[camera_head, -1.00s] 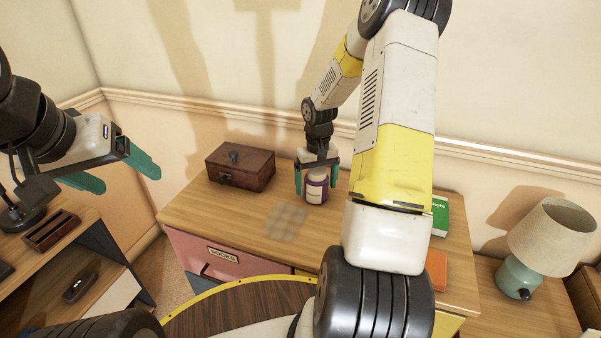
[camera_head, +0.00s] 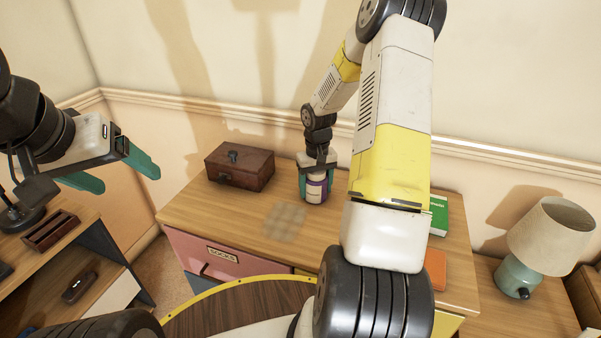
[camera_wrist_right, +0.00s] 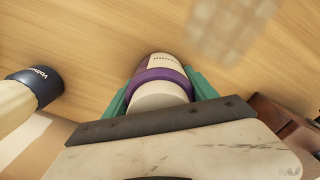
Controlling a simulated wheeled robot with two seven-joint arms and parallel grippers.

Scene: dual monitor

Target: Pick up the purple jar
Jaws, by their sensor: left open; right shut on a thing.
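The purple jar (camera_head: 316,190) has a white label and stands upright on the wooden dresser top. My right gripper (camera_head: 315,184) comes down on it from above, with a teal finger on each side. It is shut on the jar. In the right wrist view the jar (camera_wrist_right: 160,77) sits between the teal fingers of the right gripper (camera_wrist_right: 160,92), its pale lid toward the camera. My left gripper (camera_head: 122,172) is open and empty at the far left, well away from the jar.
A brown wooden box (camera_head: 240,166) stands left of the jar. A green book (camera_head: 439,215) and an orange one (camera_head: 435,268) lie at the right, partly behind my arm. A lamp (camera_head: 540,245) stands further right.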

